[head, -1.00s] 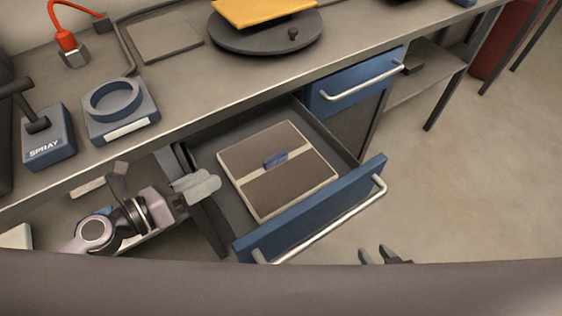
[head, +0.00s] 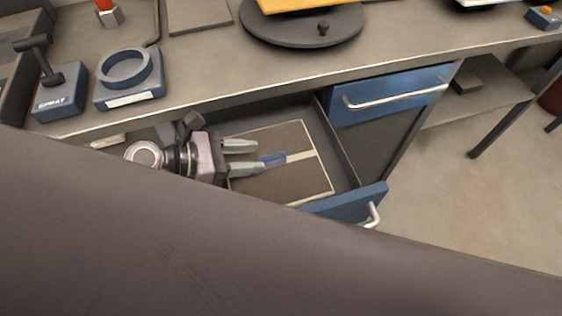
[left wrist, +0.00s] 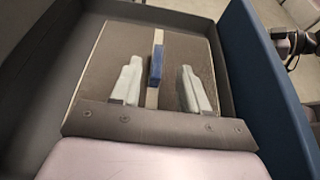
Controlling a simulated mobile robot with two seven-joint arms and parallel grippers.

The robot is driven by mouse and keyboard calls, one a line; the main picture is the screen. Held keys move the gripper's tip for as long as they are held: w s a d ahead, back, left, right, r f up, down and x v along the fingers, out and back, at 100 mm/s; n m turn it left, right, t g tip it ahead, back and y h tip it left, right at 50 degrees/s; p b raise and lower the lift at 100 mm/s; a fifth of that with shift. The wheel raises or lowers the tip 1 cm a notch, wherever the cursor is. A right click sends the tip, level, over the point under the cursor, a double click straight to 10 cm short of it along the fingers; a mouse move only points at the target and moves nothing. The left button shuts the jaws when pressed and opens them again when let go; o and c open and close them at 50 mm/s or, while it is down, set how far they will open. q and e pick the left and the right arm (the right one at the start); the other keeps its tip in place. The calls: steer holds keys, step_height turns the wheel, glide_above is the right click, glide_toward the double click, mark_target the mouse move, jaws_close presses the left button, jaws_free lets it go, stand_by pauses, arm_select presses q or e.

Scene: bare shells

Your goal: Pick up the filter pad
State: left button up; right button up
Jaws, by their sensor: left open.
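The filter pad (head: 285,180) is a flat brown square with a pale rim, a pale band and a blue tab (head: 273,160). It lies in the open drawer (head: 345,170), and also shows in the left wrist view (left wrist: 178,52). My left gripper (head: 260,157) is open over the pad, its fingertips close to the tab. In the left wrist view, the fingers (left wrist: 159,67) are spread on either side of the tab's line, with the tab between and slightly ahead of them. Contact cannot be told. Part of my right gripper (left wrist: 290,43) seems to show at the right edge there.
The blue drawer front (head: 350,203) and dark side walls surround the pad. The worktop edge (head: 230,92) overhangs behind. A closed blue drawer (head: 390,92) is to the right. On the worktop are a SPRAY block (head: 58,100), a ring holder (head: 128,78) and a round turntable (head: 305,28).

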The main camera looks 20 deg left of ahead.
mark_target(279, 155)
arm_select(q)
steer(key=shift+p+x, duration=0.55)
steer(key=shift+x, duration=2.9)
steer(key=shift+w+r, duration=0.1)
steer(key=shift+w, duration=0.05)
jaws_close()
